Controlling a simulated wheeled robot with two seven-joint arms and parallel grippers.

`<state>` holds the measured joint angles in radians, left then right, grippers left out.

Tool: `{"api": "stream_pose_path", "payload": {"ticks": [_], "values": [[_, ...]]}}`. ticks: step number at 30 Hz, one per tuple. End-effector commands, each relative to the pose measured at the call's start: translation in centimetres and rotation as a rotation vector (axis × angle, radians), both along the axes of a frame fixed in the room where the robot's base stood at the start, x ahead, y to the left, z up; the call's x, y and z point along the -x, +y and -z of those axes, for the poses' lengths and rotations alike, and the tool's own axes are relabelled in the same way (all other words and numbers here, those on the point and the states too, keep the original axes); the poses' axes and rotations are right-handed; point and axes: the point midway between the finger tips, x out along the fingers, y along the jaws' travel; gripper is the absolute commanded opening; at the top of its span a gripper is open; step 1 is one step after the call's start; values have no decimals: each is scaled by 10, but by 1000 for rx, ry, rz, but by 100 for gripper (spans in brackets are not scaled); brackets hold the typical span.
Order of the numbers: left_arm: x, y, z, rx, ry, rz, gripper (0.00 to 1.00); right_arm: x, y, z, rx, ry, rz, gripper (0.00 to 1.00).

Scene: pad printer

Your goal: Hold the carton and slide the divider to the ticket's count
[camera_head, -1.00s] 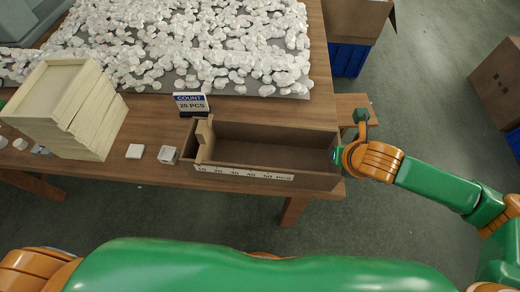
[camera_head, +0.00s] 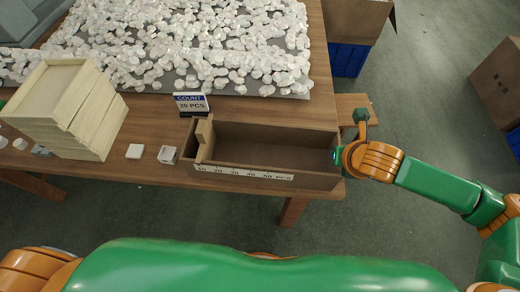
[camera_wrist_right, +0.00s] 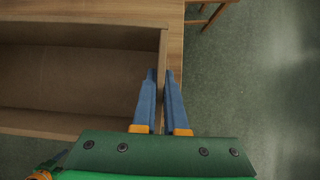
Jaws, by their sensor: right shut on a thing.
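The open brown carton (camera_head: 265,175) lies at the table's front edge, with a printed count scale (camera_head: 245,173) along its front wall. The divider (camera_head: 205,138) is an upright light-brown board near the carton's left end, by the low numbers. The ticket (camera_head: 191,103) behind the carton reads "COUNT 20 PCS". My right gripper (camera_head: 340,157) is at the carton's right end; in the right wrist view its blue fingers (camera_wrist_right: 161,92) are shut on the carton's end wall (camera_wrist_right: 163,60), one inside and one outside. My left gripper is not in view.
A stack of cream trays (camera_head: 65,110) stands at the left of the table, with a few small white pieces (camera_head: 135,151) near it. A grey mat covered in white pieces (camera_head: 190,45) fills the back. Blue crates with cardboard boxes stand on the floor at right.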

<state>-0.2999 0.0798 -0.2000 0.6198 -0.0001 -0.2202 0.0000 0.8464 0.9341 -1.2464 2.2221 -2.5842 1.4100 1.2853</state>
Motion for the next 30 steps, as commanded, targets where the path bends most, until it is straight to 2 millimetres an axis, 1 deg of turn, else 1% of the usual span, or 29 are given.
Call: {"api": "stream_pose_path", "payload": {"ticks": [11,30], "values": [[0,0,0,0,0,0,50,0,1,0,-2,-1,0,0],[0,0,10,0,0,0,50,1,0,5,-1,4,-1,0]]}}
